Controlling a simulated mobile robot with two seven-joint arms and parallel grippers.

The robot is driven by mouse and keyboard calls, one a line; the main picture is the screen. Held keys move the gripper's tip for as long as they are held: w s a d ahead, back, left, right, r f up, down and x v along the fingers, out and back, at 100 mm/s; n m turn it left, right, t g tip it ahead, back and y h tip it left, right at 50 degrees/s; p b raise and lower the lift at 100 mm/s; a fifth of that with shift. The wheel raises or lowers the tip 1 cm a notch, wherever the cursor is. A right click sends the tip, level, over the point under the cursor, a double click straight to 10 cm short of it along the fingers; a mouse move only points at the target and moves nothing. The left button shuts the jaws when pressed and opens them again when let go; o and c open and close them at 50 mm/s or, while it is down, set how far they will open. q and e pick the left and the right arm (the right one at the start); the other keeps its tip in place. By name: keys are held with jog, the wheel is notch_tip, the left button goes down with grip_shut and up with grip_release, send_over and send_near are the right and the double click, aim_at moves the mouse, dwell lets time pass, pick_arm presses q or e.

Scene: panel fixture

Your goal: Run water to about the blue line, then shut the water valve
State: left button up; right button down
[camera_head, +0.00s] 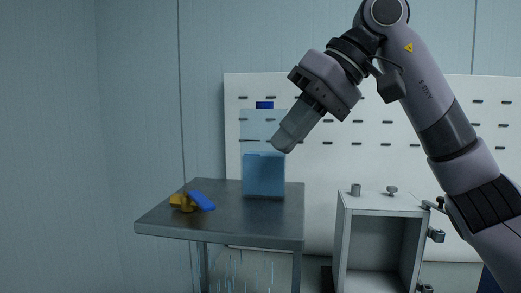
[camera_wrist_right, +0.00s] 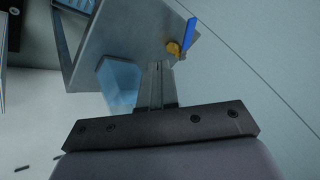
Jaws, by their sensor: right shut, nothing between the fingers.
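The water valve (camera_head: 183,202) is a brass body with a blue lever handle (camera_head: 203,201) on the left part of the metal table. It also shows in the right wrist view (camera_wrist_right: 173,48), just beyond my fingertips. A clear tank (camera_head: 263,122) stands on the table right of the valve, its lower part (camera_head: 263,177) blue like water. A thin dark line crosses above that surface; I cannot tell whether it is the blue line. My right gripper (camera_head: 283,146) is shut and empty, overlapping the tank's upper right side in the head view. My left gripper is not in view.
The metal table (camera_head: 225,225) has bare top around the valve. Thin pale blue streaks (camera_head: 245,272) show below it. An open grey cabinet (camera_head: 383,206) with knobs on top stands to the right. A white slotted panel (camera_head: 350,160) stands behind.

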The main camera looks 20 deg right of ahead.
aim_at(197, 196)
jog(key=x, duration=0.9)
jog(key=shift+s+b, duration=0.1)
jog(key=shift+b, duration=0.2)
jog(key=a, duration=0.2)
jog(key=shift+s+a+r, duration=0.15)
jog(key=shift+s+a, duration=0.05)
jog(key=shift+a, duration=0.05)
pick_arm(q)
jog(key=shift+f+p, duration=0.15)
jog(key=shift+p, duration=0.15)
pick_arm(e)
jog(key=shift+s+a, duration=0.1)
jog(key=shift+a, duration=0.55)
